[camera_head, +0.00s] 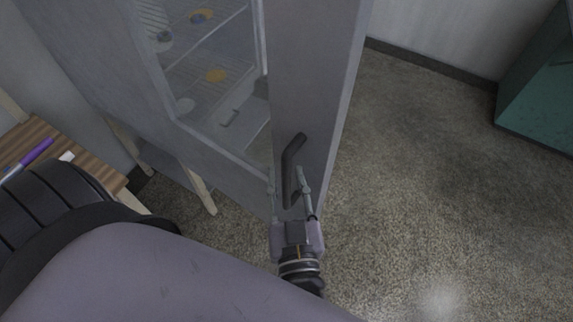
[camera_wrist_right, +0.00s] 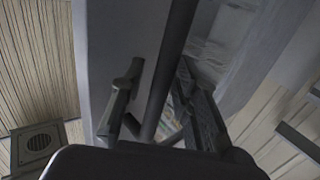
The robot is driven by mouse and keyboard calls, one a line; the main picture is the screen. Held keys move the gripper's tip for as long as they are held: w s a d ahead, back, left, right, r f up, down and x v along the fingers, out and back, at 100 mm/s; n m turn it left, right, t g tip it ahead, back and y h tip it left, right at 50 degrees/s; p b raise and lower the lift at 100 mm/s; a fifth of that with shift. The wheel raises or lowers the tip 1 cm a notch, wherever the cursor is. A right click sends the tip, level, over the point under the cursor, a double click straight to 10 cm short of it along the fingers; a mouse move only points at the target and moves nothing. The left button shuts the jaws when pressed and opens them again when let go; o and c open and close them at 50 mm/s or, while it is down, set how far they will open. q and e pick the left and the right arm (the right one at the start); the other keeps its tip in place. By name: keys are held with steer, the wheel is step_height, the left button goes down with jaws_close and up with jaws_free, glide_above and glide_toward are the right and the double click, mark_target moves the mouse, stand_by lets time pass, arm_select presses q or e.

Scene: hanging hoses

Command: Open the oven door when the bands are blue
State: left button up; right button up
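The grey oven (camera_head: 75,45) stands at the upper left in the head view. Its window (camera_head: 210,60) shows wire racks with orange, blue and pale items inside; I cannot make out clear blue bands. The front panel (camera_head: 310,75) carries a dark handle (camera_head: 290,160), which also shows as a long bar in the right wrist view (camera_wrist_right: 168,75). I cannot tell whether the door is ajar. My right gripper (camera_head: 288,183) is open, with one finger on each side of the handle; firm contact is not visible. My left gripper is not in view.
A wooden table (camera_head: 40,145) with a purple pen-like object (camera_head: 36,152) stands at the left. Open speckled floor (camera_head: 430,180) lies right of the oven. A teal box-like thing (camera_head: 545,90) stands at the far right against the wall.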

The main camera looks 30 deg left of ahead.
steer(key=shift+o, duration=0.4)
steer(key=v, duration=1.2)
steer(key=shift+f, duration=0.1)
